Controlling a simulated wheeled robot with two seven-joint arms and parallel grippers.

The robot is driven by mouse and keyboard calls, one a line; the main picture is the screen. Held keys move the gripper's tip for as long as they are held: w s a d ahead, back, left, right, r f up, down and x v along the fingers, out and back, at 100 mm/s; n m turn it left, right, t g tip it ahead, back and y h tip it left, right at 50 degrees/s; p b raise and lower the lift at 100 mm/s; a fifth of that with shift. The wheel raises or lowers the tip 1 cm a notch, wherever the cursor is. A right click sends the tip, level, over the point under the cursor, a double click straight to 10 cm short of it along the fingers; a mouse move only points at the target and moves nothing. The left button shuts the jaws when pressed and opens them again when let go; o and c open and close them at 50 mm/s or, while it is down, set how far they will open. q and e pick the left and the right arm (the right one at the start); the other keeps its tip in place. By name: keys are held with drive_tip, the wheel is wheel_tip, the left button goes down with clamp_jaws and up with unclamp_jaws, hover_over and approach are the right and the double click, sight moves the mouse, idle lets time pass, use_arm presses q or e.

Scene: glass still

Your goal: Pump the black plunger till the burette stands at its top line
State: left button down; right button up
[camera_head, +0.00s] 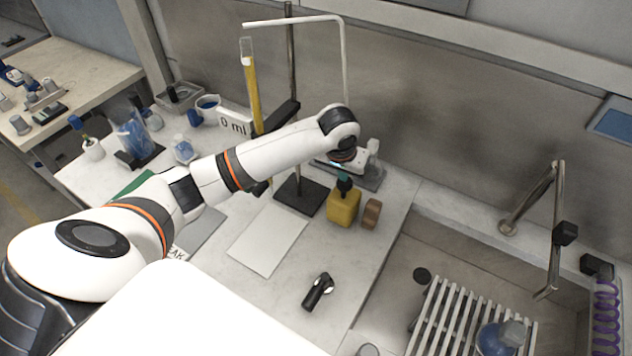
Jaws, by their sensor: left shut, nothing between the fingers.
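The burette (252,90) stands upright at the back, clamped beside a dark stand. It holds yellow liquid, with a clear stretch of glass above it; its top line is too small to read. A yellow bottle (343,208) stands on the bench right of the stand base. Its dark top, seemingly the black plunger (344,184), sits just under my left gripper (344,168). The gripper is shut, empty and points down over the bottle; I cannot tell whether it touches the plunger. My right gripper is out of view.
A white bent tube (346,65) rises behind my left wrist. A "0 ml" card (234,123) stands beside the burette. A brown block (371,213) is right of the bottle. A sink rack (455,318) is at right.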

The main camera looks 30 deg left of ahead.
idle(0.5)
use_arm(q)
drive_tip(key=shift+r, duration=2.5)
drive_tip(key=b+v, duration=0.2)
drive_tip(key=v, duration=1)
